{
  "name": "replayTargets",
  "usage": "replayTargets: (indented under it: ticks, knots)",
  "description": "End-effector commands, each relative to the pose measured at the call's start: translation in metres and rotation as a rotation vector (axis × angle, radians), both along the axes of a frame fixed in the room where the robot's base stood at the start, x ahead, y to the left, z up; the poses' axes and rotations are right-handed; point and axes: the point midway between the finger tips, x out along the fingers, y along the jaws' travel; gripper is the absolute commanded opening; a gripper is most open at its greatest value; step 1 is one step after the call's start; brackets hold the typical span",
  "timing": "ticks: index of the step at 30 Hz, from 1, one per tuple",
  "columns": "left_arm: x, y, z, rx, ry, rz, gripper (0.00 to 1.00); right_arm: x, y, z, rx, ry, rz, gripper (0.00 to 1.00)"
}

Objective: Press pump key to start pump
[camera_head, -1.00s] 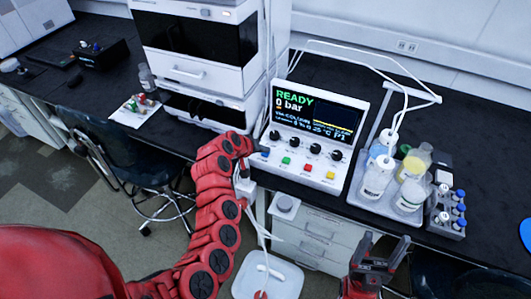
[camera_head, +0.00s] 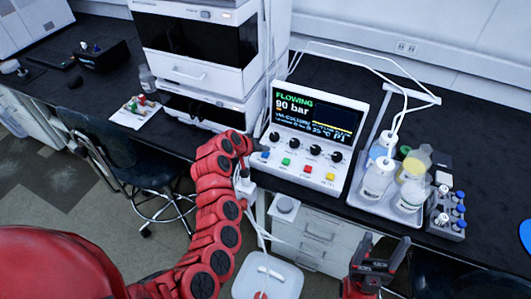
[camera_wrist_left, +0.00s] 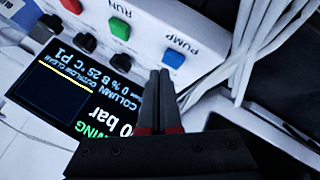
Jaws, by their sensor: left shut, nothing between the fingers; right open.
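The controller box (camera_head: 330,118) stands on the black bench. Its screen (camera_head: 312,112) reads FLOWING and 90 bar. The blue key (camera_wrist_left: 173,58), labelled PUMP, shows in the left wrist view; in the head view it shows at the left end of the key row (camera_head: 265,155). My left gripper (camera_wrist_left: 157,72) is shut and empty, its tips close beside the blue key; I cannot tell whether they touch it. It also shows in the head view (camera_head: 255,148), at the box's left front. My right gripper (camera_head: 382,246) is open and empty, below the bench's front edge.
Green, red and yellow keys (camera_head: 308,167) and black knobs line the box front. A tray of bottles (camera_head: 412,203) and a vial rack (camera_head: 447,217) stand to the right. White instrument stacks (camera_head: 205,60) stand to the left. Loose cables hang below the left gripper.

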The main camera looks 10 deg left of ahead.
Motion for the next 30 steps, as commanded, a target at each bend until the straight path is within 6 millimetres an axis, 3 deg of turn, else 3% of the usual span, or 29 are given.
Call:
replayTargets:
  ticks: [14, 30]
  knots:
    - [0.0, 0.0, 0.007, 0.0, -0.001, -0.001, 0.0, 0.0, 0.0, 0.003, 0.0, 0.0, 0.0, 0.69]
    - [0.0, 0.0, 0.054, 0.0, -0.001, -0.001, 0.0, 0.0, 0.0, 0.022, 0.0, 0.0, 0.0, 0.69]
